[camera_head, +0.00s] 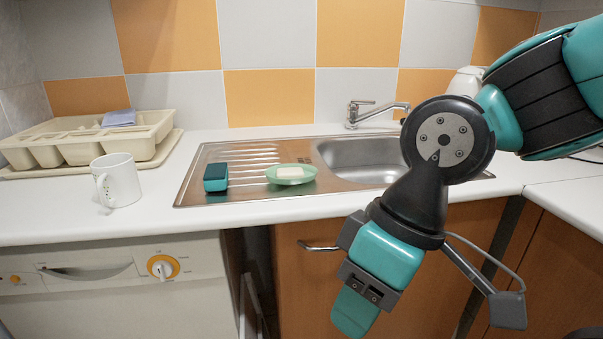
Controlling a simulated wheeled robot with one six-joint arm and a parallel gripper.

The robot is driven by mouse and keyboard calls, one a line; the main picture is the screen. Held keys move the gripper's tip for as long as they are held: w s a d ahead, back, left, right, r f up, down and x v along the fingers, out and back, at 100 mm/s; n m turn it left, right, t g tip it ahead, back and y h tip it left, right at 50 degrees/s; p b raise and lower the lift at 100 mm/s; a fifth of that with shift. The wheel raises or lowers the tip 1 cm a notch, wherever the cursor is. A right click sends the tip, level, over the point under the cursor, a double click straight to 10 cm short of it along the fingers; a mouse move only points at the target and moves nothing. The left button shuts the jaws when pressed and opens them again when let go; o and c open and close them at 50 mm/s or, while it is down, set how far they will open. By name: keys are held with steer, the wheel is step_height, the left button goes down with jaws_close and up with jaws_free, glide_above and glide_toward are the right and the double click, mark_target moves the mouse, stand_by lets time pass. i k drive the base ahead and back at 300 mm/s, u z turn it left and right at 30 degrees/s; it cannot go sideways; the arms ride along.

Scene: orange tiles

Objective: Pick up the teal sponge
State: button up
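The teal sponge (215,184), a small block with a dark top, lies on the left part of the metal drainboard (188,192). My gripper (353,313) hangs in front of the counter, lower and to the right of the sponge and well apart from it. Its teal end points down towards the cabinet front. I see it from one side, so whether its fingers are apart or closed cannot be told. No held object shows at it.
A green dish (303,178) with a pale bar on it stands right of the sponge. A white mug (117,181) and a cream cutlery tray (88,139) are on the left. The sink basin (355,163) and tap (377,109) are behind right. Counter (160,212) in front is clear.

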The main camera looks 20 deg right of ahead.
mark_target(216, 177)
steer(key=u, duration=0.55)
steer(key=i, duration=0.7)
steer(key=u, duration=0.3)
